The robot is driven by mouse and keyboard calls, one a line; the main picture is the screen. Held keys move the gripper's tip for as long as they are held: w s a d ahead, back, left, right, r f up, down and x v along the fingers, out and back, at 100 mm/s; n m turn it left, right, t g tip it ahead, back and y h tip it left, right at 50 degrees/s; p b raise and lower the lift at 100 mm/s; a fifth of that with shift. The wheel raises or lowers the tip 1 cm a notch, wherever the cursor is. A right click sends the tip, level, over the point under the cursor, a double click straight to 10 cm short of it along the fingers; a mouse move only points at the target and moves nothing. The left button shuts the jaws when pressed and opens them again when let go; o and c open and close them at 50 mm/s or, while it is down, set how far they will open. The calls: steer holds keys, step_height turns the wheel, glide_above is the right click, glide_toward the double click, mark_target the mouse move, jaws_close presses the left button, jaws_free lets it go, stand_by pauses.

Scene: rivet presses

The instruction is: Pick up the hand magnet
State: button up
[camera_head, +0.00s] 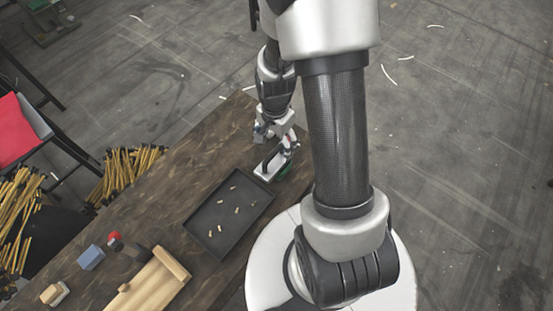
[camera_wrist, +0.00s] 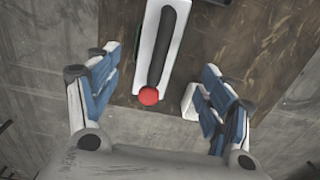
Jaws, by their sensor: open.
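The hand magnet (camera_wrist: 145,50) has a white body, a dark bar-like handle and a red round knob at its near end. In the wrist view it lies at the top centre on the brown table, and its far end is cut off by the frame. In the head view the white magnet (camera_head: 268,167) sits near the table's right edge, partly hidden by my gripper (camera_head: 276,140). My gripper, also in the wrist view (camera_wrist: 155,72), is open and empty. Its blue-padded fingers stand apart on the left and right, with the knob end between them and clear of both.
A dark tray (camera_head: 199,222) with several small pieces lies beside the magnet. A green item (camera_head: 286,170) shows just right of the magnet. A blue block (camera_head: 91,257), a red-topped item (camera_head: 115,238) and a wooden piece (camera_head: 146,287) lie farther along the table (camera_head: 165,180).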

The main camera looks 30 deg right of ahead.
mark_target(277, 157)
step_height(277, 157, down, 4)
steer(key=shift+r+b, duration=0.1)
steer(key=shift+b, duration=0.4)
steer(key=f, duration=0.1)
steer(key=f+b, duration=0.1)
steer(key=f, duration=0.1)
steer(key=f+b, duration=0.1)
steer(key=f, duration=0.1)
steer(key=shift+d+f, duration=0.15)
steer(key=shift+d, duration=0.15)
steer(key=c, duration=1.7)
steer(key=shift+c, duration=0.2)
